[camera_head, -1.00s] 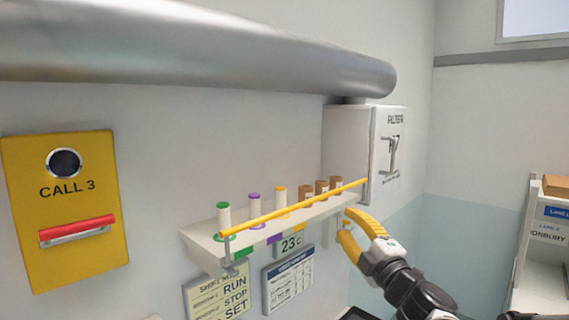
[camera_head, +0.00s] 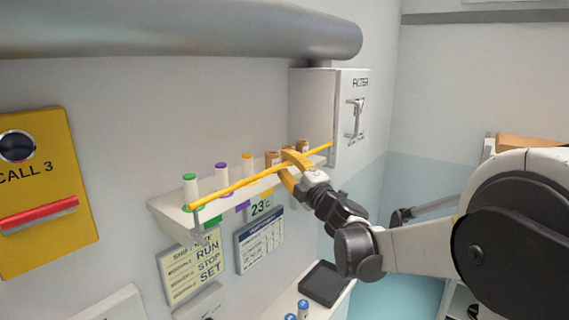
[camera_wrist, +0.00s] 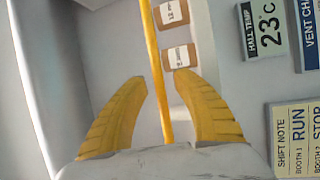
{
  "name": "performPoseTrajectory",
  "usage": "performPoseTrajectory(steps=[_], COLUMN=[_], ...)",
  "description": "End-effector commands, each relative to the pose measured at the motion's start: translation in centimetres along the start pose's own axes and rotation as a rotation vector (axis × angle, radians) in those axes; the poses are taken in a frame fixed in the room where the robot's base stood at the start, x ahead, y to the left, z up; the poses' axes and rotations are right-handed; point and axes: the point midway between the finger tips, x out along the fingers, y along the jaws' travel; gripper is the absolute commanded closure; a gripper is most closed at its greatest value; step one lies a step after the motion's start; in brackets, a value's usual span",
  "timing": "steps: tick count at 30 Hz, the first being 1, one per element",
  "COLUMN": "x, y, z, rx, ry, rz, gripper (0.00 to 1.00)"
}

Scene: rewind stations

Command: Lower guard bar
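The guard bar (camera_head: 238,186) is a thin yellow rod. It runs along the front of a white wall shelf (camera_head: 172,212), above the shelf's front edge and in front of the bottles. My gripper (camera_head: 291,160) is at the right part of the bar in the head view. In the wrist view, my gripper (camera_wrist: 172,88) has its two yellow fingers apart, and the guard bar (camera_wrist: 153,60) runs between them. Neither finger clearly touches the bar.
Capped white bottles (camera_head: 221,178) and brown bottles (camera_head: 272,160) stand on the shelf. A white filter box (camera_head: 312,105) is beyond its right end. A thick grey pipe (camera_head: 180,35) runs above. A yellow call box (camera_head: 45,190) is at the left. Signs (camera_head: 258,242) hang below.

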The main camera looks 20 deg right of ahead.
Motion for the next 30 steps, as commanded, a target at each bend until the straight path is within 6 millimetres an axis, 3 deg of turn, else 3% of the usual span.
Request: performPoseTrajectory(steps=[6,7,10,30], x=[0.04,0.03,0.03,-0.28], y=[-0.01,-0.01,-0.01,-0.07], z=[0.01,0.01,0.01,0.15], rx=[0.000,0.000,0.000,0.017], ry=[0.000,0.000,0.000,0.000], rz=[0.000,0.000,0.000,0.041], gripper=[0.66,0.70,1.00,1.00])
